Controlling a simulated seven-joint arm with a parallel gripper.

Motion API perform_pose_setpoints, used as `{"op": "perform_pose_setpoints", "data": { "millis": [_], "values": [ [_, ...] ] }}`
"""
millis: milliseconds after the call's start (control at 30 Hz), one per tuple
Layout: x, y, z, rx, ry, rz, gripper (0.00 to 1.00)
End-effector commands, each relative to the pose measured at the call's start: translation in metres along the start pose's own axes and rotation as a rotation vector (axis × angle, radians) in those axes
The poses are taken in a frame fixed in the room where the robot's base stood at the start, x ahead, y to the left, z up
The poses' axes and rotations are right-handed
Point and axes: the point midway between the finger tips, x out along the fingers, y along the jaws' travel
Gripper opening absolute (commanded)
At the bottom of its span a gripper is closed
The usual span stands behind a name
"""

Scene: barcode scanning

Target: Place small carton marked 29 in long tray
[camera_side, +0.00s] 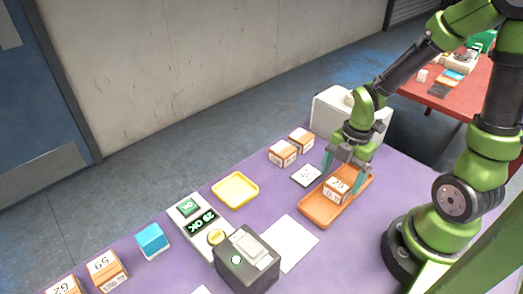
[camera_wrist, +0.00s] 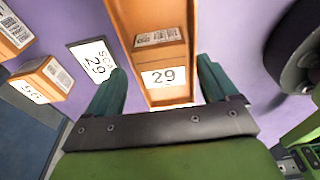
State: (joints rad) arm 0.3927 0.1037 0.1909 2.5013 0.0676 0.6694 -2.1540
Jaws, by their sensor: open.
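The small carton marked 29 (camera_side: 336,190) sits in the long orange tray (camera_side: 318,213), with its label facing up. In the wrist view the carton's 29 label (camera_wrist: 164,78) lies between my fingers, and the tray (camera_wrist: 122,22) extends away beyond it. My gripper (camera_side: 343,174) is open, with one green finger on each side of the carton. I cannot tell whether the fingers touch the carton or the tray walls.
A white card reading 29 (camera_wrist: 93,64) lies beside the tray. Two other cartons (camera_side: 282,153) (camera_side: 301,140) stand behind it. A yellow tray (camera_side: 236,189), a panel showing "29 OK" (camera_side: 201,221) and a dark scanner box (camera_side: 247,262) are further left.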

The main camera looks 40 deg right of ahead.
Motion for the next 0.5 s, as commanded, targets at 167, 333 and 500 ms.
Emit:
{"op": "perform_pose_setpoints", "data": {
  "millis": [167,333,500],
  "values": [
    [-0.038,0.001,0.001,0.004,-0.003,0.006,0.87],
    [-0.072,0.000,0.001,0.003,-0.002,0.002,0.87],
    [-0.095,-0.001,0.000,0.004,0.000,-0.002,0.87]
  ]
}}
